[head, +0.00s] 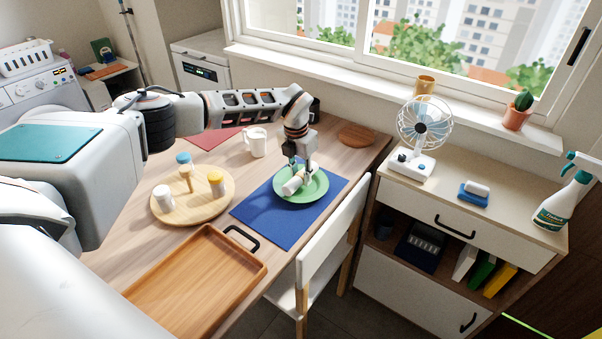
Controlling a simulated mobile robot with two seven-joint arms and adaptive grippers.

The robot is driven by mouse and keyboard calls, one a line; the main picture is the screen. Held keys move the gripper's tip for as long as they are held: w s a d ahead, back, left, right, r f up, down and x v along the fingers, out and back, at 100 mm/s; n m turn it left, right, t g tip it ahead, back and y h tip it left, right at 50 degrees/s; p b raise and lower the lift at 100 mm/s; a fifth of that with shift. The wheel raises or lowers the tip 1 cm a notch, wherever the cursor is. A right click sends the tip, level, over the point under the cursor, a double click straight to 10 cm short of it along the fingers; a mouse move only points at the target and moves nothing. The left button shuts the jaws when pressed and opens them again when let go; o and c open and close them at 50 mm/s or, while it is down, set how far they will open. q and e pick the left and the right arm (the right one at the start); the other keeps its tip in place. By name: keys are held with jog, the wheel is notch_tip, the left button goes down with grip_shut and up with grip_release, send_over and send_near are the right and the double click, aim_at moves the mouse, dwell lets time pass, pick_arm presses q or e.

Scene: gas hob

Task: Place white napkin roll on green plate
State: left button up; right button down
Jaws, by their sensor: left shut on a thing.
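The green plate (314,193) lies on a blue placemat (273,224) on the wooden table. My left gripper (300,172) points down over the plate. It is shut on the white napkin roll (291,187), which has a tan band near one end. The roll is over the left part of the plate, at or just above its surface; I cannot tell whether it touches. The fingers hide part of the roll. My right gripper is not in view.
Left of the placemat is a round wooden board (165,212) with several small jars. A wooden tray (190,285) lies in front. A white mug (257,142) stands behind. A white chair (332,225) is at the table's right edge.

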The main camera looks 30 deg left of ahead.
aim_at(298, 175)
pick_arm(q)
jog(key=o, duration=1.1)
jog(key=shift+r, duration=0.25)
notch_tip(298, 175, up, 12)
jog(key=s, duration=0.1)
jog(key=shift+s+r+p, duration=0.2)
jog(key=shift+r+p, duration=0.05)
jog(key=shift+p, duration=0.15)
jog(key=shift+a, duration=0.1)
